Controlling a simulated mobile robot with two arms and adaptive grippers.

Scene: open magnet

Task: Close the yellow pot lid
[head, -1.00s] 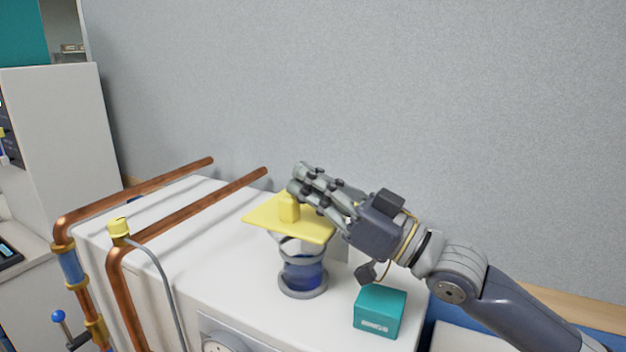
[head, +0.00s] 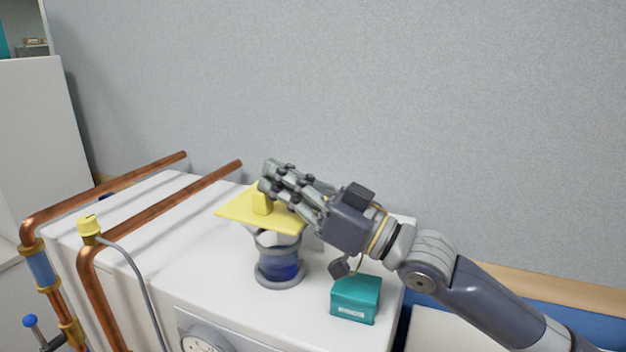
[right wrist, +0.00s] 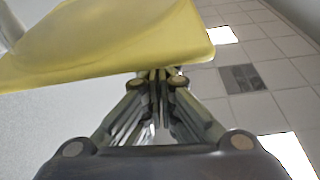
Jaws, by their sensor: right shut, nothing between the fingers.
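The yellow lid (head: 234,210) is a flat square plate with a block-shaped knob (head: 262,202). It sits above a small round pot (head: 279,270) with a grey rim and blue body, on the white machine top. The lid looks raised and tilted over the pot's mouth, with a pale gap under its right side. My right gripper (head: 267,178) is shut and empty, its fingertips beside and just behind the knob; I cannot tell whether they touch. In the right wrist view the lid (right wrist: 110,45) fills the upper left, close to the shut fingers. My left gripper is out of view.
A teal box (head: 355,299) stands right of the pot, below my right wrist. Copper pipes (head: 150,213) and a yellow-capped grey hose (head: 89,226) are at the left. A grey wall (head: 400,110) stands behind. The white top (head: 215,275) is clear left of the pot.

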